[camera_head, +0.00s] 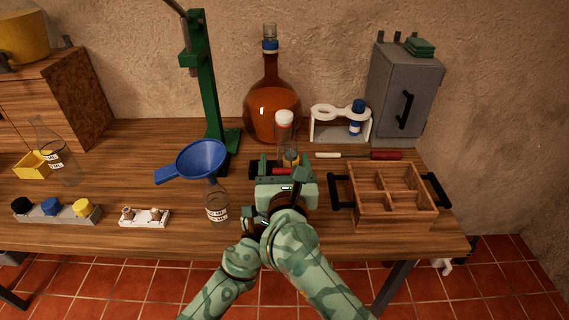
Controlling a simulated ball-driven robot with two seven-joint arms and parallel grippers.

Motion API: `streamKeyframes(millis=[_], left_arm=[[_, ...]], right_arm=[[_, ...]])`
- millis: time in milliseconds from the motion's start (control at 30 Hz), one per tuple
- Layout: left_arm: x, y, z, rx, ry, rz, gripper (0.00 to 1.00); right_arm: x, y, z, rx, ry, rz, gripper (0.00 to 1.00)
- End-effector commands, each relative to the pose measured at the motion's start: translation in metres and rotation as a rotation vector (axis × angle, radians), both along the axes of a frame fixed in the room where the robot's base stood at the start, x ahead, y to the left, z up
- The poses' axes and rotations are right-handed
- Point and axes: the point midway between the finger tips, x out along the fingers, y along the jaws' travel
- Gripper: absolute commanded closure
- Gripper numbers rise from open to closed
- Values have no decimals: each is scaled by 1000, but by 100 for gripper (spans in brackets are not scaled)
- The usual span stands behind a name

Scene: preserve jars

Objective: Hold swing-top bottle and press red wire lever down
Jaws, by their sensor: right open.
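A slim clear bottle with a white-and-reddish top (284,128) stands upright near the back of the table; it looks like the swing-top bottle. Its lower part is hidden behind my right gripper. A small red part shows low by the gripper, but I cannot tell whether it is the wire lever. My right gripper (279,166) is open, its fingers pointing away toward the bottle's lower part. I cannot tell whether they touch it or stand around it.
A big amber bottle (271,112) stands behind. Left are a green stand (203,85), a blue funnel (198,159) and a small labelled jar (216,206). Right are a divided wooden crate (393,222), a white rack (318,126) and a red-handled tool (386,155).

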Motion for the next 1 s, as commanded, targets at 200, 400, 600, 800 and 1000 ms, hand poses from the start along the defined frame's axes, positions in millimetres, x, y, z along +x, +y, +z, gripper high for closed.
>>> streamKeyframes(millis=[200, 400, 600, 800, 1000], left_arm=[[-1, 1, -4, 6, 6, 1, 97], [-1, 1, -4, 6, 6, 1, 97], [-1, 1, -4, 6, 6, 1, 97], [-1, 1, -4, 6, 5, 1, 97], [-1, 1, -4, 6, 5, 1, 97]], right_arm=[[0, 0, 0, 0, 0, 0, 33], [0, 0, -1, -1, 0, 0, 78], [2, 0, -1, 0, -44, -2, 78], [3, 0, -1, 2, -72, 1, 78], [3, 0, -1, 2, -72, 0, 38]])
